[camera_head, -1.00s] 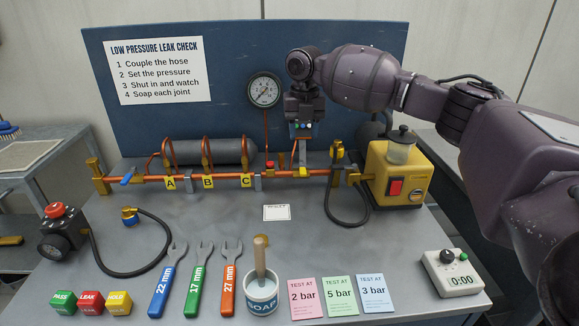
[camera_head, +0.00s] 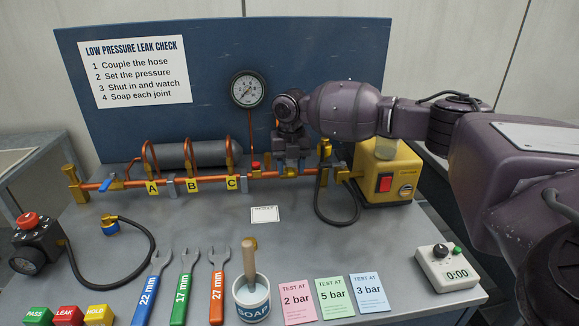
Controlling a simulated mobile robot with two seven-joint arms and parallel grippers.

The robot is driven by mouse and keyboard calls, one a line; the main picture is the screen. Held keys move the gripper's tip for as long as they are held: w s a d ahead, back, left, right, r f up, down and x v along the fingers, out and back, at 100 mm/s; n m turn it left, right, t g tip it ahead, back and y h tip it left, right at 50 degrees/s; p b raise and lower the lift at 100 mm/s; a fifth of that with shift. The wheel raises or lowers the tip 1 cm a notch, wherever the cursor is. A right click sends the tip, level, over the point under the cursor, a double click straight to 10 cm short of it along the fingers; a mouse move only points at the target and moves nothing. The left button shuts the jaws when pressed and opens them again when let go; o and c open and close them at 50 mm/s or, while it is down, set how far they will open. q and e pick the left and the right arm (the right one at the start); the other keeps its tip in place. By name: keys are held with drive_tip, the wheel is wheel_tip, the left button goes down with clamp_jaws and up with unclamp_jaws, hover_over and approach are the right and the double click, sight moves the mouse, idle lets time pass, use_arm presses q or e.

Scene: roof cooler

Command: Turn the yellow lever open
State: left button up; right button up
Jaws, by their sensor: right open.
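My right gripper (camera_head: 291,167) is open and lowered onto the copper pipe (camera_head: 208,180), just right of the red button (camera_head: 255,166). The yellow lever is hidden behind the gripper here, so I cannot tell its angle or whether the fingers touch it. My left gripper is not in view.
A yellow pump box (camera_head: 403,175) stands right of the gripper, with a brass fitting (camera_head: 325,150) and black hose (camera_head: 350,218) between. A gauge (camera_head: 246,88) hangs on the blue backboard (camera_head: 215,45). Wrenches, a soap pot (camera_head: 252,300) and cards fill the front.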

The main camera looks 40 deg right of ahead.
drive_tip(key=shift+c, duration=0.9)
clamp_jaws()
